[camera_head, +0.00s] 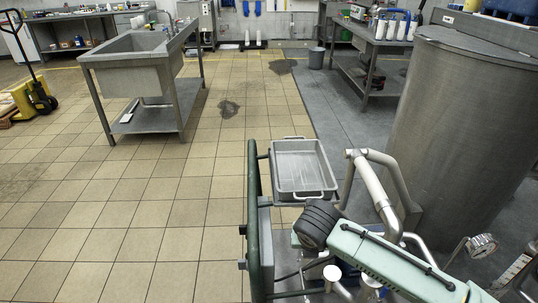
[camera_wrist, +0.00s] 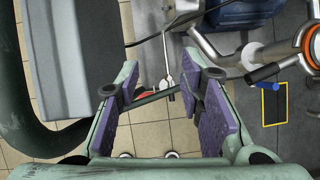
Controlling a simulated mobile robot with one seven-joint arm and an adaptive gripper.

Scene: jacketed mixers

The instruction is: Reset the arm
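My gripper (camera_wrist: 160,80) shows in the wrist view with its two purple-padded fingers well apart. It is open, and no object is clamped between the pads. A thin metal rod (camera_wrist: 167,58) and a dark bar show in the gap, seemingly beyond the fingers. A pale green segment of my arm (camera_head: 385,262) reaches in from the lower right of the head view, over steel pipework. I cannot make out the gripper's fingers in the head view.
A grey tray (camera_head: 299,194) rests by a dark green rail (camera_head: 254,215) close to the arm. A large jacketed vessel (camera_head: 455,130) stands at right. Curved steel pipes (camera_head: 378,190) rise between them. A sink bench (camera_head: 135,65) stands back left.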

